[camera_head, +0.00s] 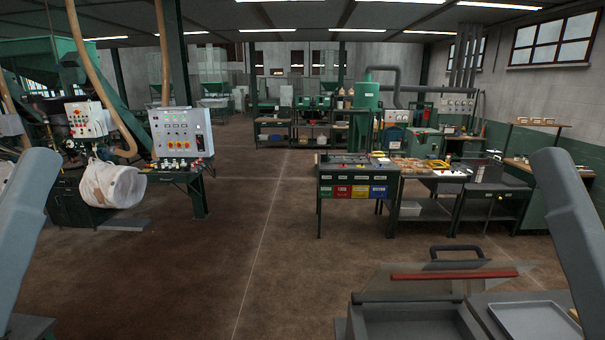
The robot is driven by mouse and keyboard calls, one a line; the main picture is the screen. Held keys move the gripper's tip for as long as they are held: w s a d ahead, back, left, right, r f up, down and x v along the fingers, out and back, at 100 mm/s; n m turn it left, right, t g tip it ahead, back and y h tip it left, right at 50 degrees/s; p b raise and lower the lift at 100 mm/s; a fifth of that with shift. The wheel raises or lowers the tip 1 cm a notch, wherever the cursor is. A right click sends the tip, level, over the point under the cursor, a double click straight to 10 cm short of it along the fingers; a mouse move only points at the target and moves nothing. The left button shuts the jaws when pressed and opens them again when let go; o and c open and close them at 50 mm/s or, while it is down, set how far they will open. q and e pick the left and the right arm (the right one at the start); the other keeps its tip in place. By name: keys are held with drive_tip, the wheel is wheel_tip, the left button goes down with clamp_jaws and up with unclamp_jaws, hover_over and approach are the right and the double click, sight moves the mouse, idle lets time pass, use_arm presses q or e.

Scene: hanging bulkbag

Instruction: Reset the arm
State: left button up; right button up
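Parts of my two arms show as grey links at the left and right edges of the head view. The left link leans in at the left edge and the right link at the right edge. Neither gripper is in the picture, so what they hold is hidden.
A grey box (415,322) with a clear lid (440,282) and a grey tray (537,320) are at the lower right. A control panel (181,133) stands at the left. A workbench (355,190) with coloured drawers stands mid-right. The middle floor (240,240) is clear.

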use_arm(q)
wheel_tip(320, 180, up, 15)
drive_tip(key=p, duration=1.2)
use_arm(e)
wheel_tip(320, 180, up, 15)
use_arm(q)
wheel_tip(320, 180, down, 43)
drive_tip(key=b, duration=4.4)
drive_tip(key=shift+f, duration=0.2)
use_arm(e)
wheel_tip(320, 180, down, 43)
drive_tip(key=shift+f, duration=0.2)
